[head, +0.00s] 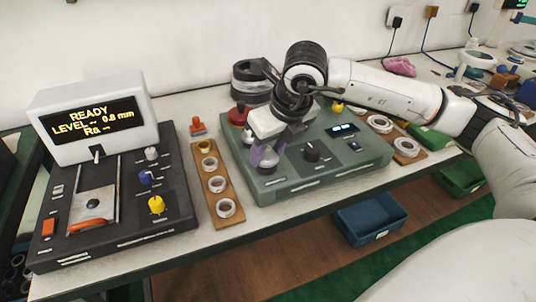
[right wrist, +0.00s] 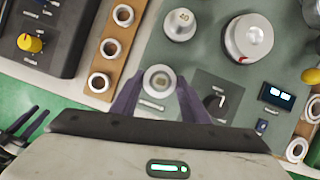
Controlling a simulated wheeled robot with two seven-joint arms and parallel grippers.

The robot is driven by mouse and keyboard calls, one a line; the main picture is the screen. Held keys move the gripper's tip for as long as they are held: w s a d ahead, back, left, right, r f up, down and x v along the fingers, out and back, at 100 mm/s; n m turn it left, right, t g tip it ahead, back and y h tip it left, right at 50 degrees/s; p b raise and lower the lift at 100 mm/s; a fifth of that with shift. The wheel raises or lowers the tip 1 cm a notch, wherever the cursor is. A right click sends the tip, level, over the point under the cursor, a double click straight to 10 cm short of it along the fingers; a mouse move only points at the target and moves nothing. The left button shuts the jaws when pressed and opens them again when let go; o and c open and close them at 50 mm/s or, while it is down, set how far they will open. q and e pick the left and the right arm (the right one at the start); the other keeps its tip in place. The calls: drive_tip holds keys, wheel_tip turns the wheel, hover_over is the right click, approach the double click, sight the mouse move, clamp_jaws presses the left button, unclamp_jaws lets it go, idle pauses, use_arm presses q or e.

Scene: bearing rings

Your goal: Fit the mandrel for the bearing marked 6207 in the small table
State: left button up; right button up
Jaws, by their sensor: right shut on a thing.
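My right gripper (right wrist: 158,92) is shut, its two purple fingers on either side of a small round pale metal piece (right wrist: 158,80) with a brownish centre. It looks like a mandrel, but I cannot read a mark on it. In the head view the right gripper (head: 265,157) is low over the left front part of the green machine (head: 330,165). I cannot tell whether the piece touches the machine top. Another round metal piece with a number on top (right wrist: 181,24) and a larger round table with a red mark (right wrist: 248,38) are beyond it.
A wooden board (head: 229,220) with several bearing rings lies left of the green machine. Another board (head: 406,155) with rings lies to its right. A black tester (head: 118,215) with a display reading READY stands at the left. A blue bin (head: 368,222) sits below the bench edge.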

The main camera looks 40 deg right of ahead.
sight(268, 150)
wheel_tip(268, 150, up, 10)
drive_tip(key=shift+f+p, duration=0.1)
drive_tip(key=shift+p, duration=0.25)
wheel_tip(268, 150, up, 6)
drive_tip(key=p, duration=0.4)
drive_tip(key=shift+r+p, duration=0.25)
drive_tip(key=shift+p, duration=0.1)
